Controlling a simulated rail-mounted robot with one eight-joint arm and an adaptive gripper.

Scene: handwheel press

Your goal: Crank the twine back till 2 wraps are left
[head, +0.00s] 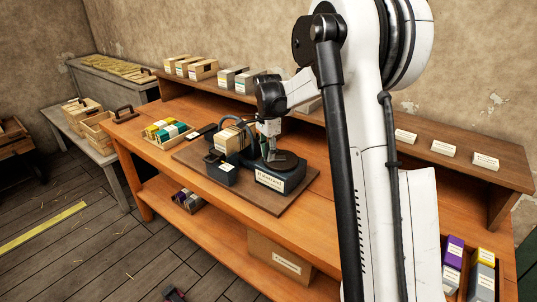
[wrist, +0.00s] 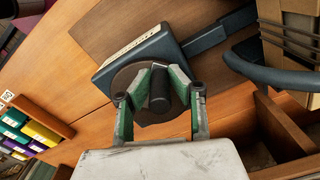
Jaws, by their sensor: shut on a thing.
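My gripper (wrist: 160,78) has its two green-lined fingers on either side of a dark upright knob (wrist: 160,96) and is shut on it. The knob stands on a dark round wheel (wrist: 126,78) beside the blue-grey body of the press (wrist: 168,48). In the head view my gripper (head: 269,143) points down over the press (head: 284,180), which has a white label on its front; the knob is hidden there. A tan block (head: 229,139) with several dark bands across it stands left of the press.
The press stands on a brown board (head: 200,161) on an orange workbench (head: 323,210). A tray (head: 168,134) of coloured boxes lies to the left. A shelf behind holds several boxes (head: 203,69). The bench front near the board is clear.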

